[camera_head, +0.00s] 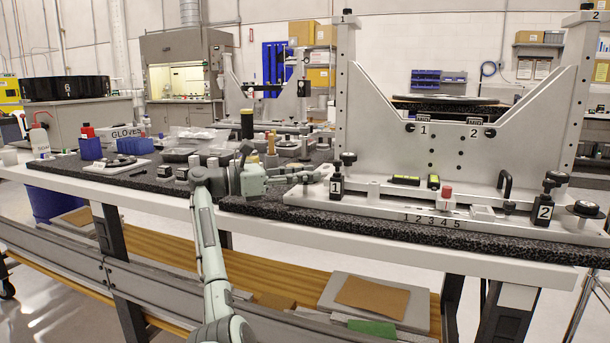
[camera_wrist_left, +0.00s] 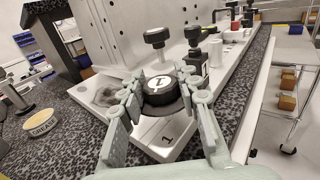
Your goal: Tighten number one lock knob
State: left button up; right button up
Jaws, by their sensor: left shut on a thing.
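The number one lock knob (camera_wrist_left: 160,84) is a round black knob with a white 1 on top, seen in the left wrist view. It sits at the end of the fixture's pale base plate (camera_wrist_left: 180,142). My left gripper (camera_wrist_left: 165,95) is shut on this knob, with fingers on both sides of it. In the head view, my left gripper (camera_head: 303,173) reaches to the left end of the base plate (camera_head: 380,197), and it hides most of the knob. My right gripper is in neither view.
A black clamp block (camera_head: 336,187) labelled 1 with a T-shaped handle stands close right of my left gripper. The tall fixture plate (camera_head: 470,150) rises behind. A matching round knob (camera_head: 585,209) sits at the far right end. Bottles and small parts crowd the table's left.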

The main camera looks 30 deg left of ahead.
pick_arm(q)
jog(key=shift+o, duration=0.2)
jog(key=shift+m+g+h, duration=1.1)
jog(key=shift+g+h, duration=0.1)
jog(key=shift+h, duration=0.1)
jog(key=o, duration=1.2)
jog(key=shift+c, duration=0.2)
jog(key=v, duration=1.2)
jog(key=shift+a, duration=0.1)
